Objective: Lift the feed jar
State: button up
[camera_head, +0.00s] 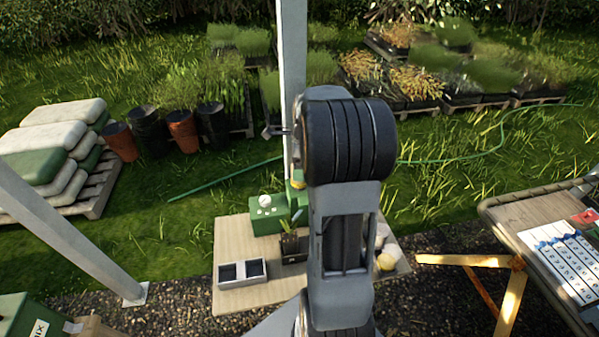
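No thing in view can be told for sure as the feed jar. A small green item with a yellow top (298,184) stands at the back of the low wooden table (232,299), partly hidden by my arm. Pale round items, one of them yellowish (387,262), sit on the table just right of my arm. I cannot tell whether any of these is the jar. My arm rises through the middle of the view and covers part of the table. My gripper does not show.
A green box with a white dial (268,214), a potted plant (291,246) and a two-part tray (243,272) stand on the table. A grey post (291,50) rises behind it. A bench with a numbered card (563,262) is at right. Stacked sacks (62,135) lie at left.

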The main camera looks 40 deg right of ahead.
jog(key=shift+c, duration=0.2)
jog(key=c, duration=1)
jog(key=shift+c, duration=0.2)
